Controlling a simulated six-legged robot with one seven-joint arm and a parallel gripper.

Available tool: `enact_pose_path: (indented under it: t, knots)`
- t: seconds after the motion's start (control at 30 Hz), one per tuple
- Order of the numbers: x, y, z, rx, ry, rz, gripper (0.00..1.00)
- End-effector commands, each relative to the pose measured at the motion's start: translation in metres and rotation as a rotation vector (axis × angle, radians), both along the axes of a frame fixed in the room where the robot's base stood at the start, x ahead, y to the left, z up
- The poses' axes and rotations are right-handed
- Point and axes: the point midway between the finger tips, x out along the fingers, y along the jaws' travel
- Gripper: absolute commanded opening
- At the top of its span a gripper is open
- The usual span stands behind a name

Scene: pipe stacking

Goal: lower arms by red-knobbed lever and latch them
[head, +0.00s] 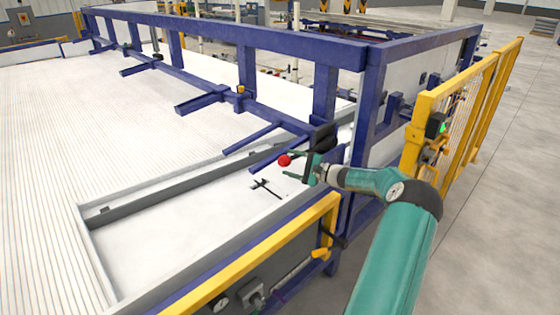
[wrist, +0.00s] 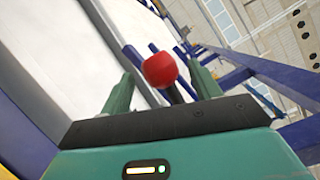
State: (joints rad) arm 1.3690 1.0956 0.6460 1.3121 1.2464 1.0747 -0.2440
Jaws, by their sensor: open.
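The red knob (head: 284,160) of the lever shows near the end of my gripper (head: 292,164) in the head view. In the wrist view the red knob (wrist: 160,69) lies between the two green fingers of my open gripper (wrist: 160,85), nearer the right finger. Its dark shaft (wrist: 174,95) runs down behind the gripper's edge. I cannot tell whether a finger touches the knob. The blue arms (head: 250,138) stick out from the long blue frame over the white bed. The latch cannot be made out for certain.
A blue post (head: 368,130) and frame corner stand close behind my gripper. A yellow mesh fence (head: 465,110) is at the right. A yellow rail (head: 250,260) runs along the front. The white ribbed bed (head: 130,130) is clear at the left.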

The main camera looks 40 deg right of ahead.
Motion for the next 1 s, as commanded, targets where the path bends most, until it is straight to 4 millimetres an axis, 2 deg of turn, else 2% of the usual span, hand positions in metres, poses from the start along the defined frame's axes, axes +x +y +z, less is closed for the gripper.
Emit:
enact_pose_path:
  t: [0.1, 0.27, 0.63, 0.67, 0.93, 0.97, 1.0]
  knots:
    - [0.022, 0.009, 0.000, -0.001, -0.001, 0.003, 0.63]
    - [0.040, 0.016, 0.000, -0.001, 0.000, 0.001, 0.63]
    - [0.047, 0.018, 0.000, 0.000, 0.000, 0.000, 0.63]
    - [0.047, 0.018, 0.000, 0.000, 0.000, 0.000, 0.59]
    - [0.046, 0.018, -0.001, 0.000, 0.001, 0.000, 0.06]
    - [0.046, 0.018, -0.001, 0.000, 0.001, 0.000, 0.00]
    - [0.046, 0.018, -0.001, 0.000, 0.001, 0.000, 0.00]
